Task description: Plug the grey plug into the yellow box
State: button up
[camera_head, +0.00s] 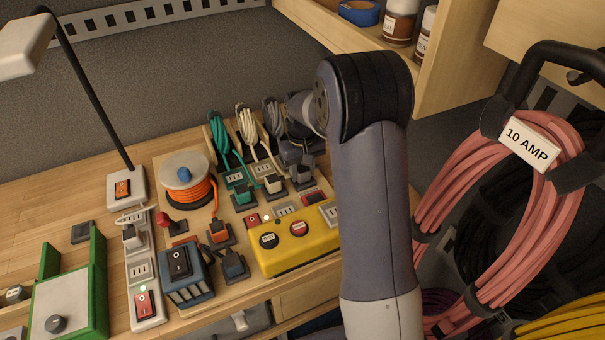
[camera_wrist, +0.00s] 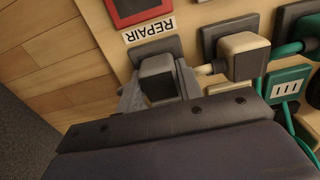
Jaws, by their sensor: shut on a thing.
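The grey plug (camera_wrist: 157,76) sits at a dark square base plate in the wrist view, with my gripper (camera_wrist: 162,90) shut on it, a finger at each side. In the head view the grey plug (camera_head: 302,178) shows below my gripper (camera_head: 300,158), whose fingers are mostly hidden. The yellow box (camera_head: 288,252) stands nearer the bench's front edge, with round black and red buttons and grey sockets on top. Part of its right side is hidden by my arm.
A cream plug (camera_wrist: 242,55) and a teal socket block (camera_wrist: 287,88) are close beside my gripper. Hung cords (camera_head: 247,125) stand behind. A blue switch box (camera_head: 187,273) and an orange cord reel (camera_head: 188,185) lie left. Pink cable coils (camera_head: 460,225) hang right.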

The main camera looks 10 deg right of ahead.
aim_at(302, 169)
grip_shut()
jog(key=shift+r+p, duration=2.1)
jog(key=shift+r, duration=0.95)
jog(key=s+d+r, duration=0.1)
jog(key=s+r, duration=0.3)
jog(key=s, duration=0.5)
jog(key=s+d+r, duration=0.2)
jog(key=s+r, duration=0.2)
jog(key=s, duration=0.4)
jog(key=shift+s+d+b, duration=0.25)
jog(key=shift+s+b, duration=0.1)
jog(key=shift+b, duration=0.1)
